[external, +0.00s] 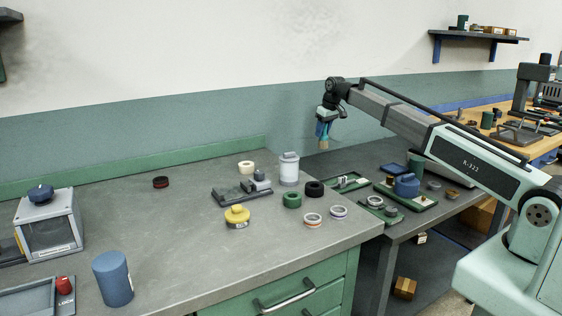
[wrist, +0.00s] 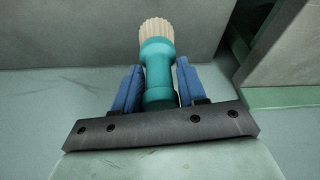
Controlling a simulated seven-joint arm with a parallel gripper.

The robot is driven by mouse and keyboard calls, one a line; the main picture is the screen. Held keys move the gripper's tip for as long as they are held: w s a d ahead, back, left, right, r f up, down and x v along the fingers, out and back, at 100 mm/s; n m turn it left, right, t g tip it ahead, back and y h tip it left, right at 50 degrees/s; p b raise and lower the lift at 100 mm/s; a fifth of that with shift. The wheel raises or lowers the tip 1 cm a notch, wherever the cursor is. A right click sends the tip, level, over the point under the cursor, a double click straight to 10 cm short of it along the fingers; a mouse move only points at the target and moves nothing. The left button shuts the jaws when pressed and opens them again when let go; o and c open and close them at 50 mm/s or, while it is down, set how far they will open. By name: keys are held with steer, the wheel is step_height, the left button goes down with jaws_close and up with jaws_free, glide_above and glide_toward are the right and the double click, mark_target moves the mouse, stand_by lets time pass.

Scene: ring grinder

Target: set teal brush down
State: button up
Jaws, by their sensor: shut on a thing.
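The teal brush (wrist: 157,62) has a teal handle and pale bristles. In the wrist view it stands between the two blue fingers of my gripper (wrist: 154,85), which is shut on its handle. The bristles point away from the gripper. In the external view my gripper (external: 324,126) is raised in the air near the back wall, above the darker side table (external: 350,160). There the brush (external: 323,143) hangs below it with the bristles downward, clear of any surface. The handle's rear end is hidden by the gripper.
The grey bench (external: 190,230) holds a white canister (external: 289,169), a yellow-topped piece (external: 237,216), several rings, a blue cylinder (external: 113,279) and a glass-sided box (external: 49,222). Green trays (external: 406,196) with small parts, including a blue container (external: 406,186), occupy the side table. The bench's middle-left is clear.

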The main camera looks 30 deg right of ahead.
mark_target(322, 148)
steer(key=shift+f, duration=4.3)
steer(key=shift+f, duration=0.1)
steer(key=o, duration=1.2)
steer(key=shift+o, duration=0.2)
steer(key=v, duration=1.2)
